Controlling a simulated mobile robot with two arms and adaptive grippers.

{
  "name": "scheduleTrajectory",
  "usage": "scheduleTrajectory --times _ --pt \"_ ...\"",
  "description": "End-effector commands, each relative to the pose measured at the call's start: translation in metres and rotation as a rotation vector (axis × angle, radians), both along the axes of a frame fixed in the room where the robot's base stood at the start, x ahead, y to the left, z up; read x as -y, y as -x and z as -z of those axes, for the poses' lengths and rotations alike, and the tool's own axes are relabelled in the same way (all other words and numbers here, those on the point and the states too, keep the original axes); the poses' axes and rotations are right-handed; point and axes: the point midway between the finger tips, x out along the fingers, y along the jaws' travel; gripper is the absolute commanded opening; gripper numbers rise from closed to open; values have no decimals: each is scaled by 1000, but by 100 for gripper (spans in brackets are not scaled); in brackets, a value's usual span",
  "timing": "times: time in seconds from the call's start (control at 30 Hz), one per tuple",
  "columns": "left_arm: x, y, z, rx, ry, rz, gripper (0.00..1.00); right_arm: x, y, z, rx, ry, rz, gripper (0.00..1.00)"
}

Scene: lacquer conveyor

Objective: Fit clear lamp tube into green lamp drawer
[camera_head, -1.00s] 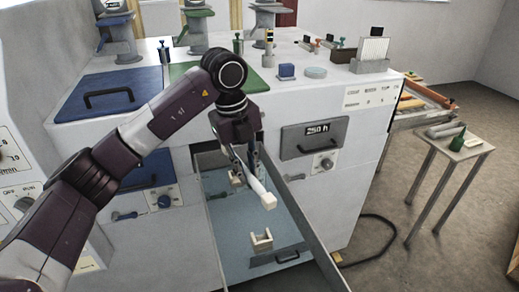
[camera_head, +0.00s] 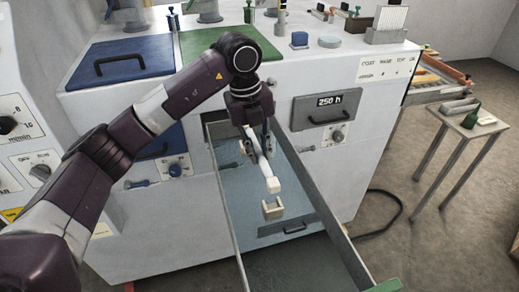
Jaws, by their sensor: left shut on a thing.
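My left gripper (camera_head: 257,147) is shut on the clear lamp tube (camera_head: 263,163), a pale tube with a white end cap. The gripper holds the tube over the open lamp drawer, whose side wall (camera_head: 318,203) shows; a bit of green shows at its front corner (camera_head: 385,286). In the drawer a white U-shaped holder (camera_head: 273,208) stands just beyond the tube's near end in the picture. I cannot tell whether the tube touches it. The tube's far end and any far holder are hidden behind the gripper. My right gripper is not in view.
The white machine (camera_head: 357,154) has a blue lid (camera_head: 118,62) and a green lid (camera_head: 232,44) on top. A black cable (camera_head: 385,195) lies on the floor.

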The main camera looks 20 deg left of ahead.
Motion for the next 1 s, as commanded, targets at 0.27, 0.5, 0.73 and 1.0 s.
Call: scheduleTrajectory --times 0.27,0.5,0.73,1.0 --pt "0 0 31 0 -1 0 0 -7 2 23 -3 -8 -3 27" --pt "0 0 40 1 -1 0 0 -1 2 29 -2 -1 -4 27" --pt "0 0 40 1 -1 0 0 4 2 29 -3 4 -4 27" --pt "0 0 40 0 0 0 0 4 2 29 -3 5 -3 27"
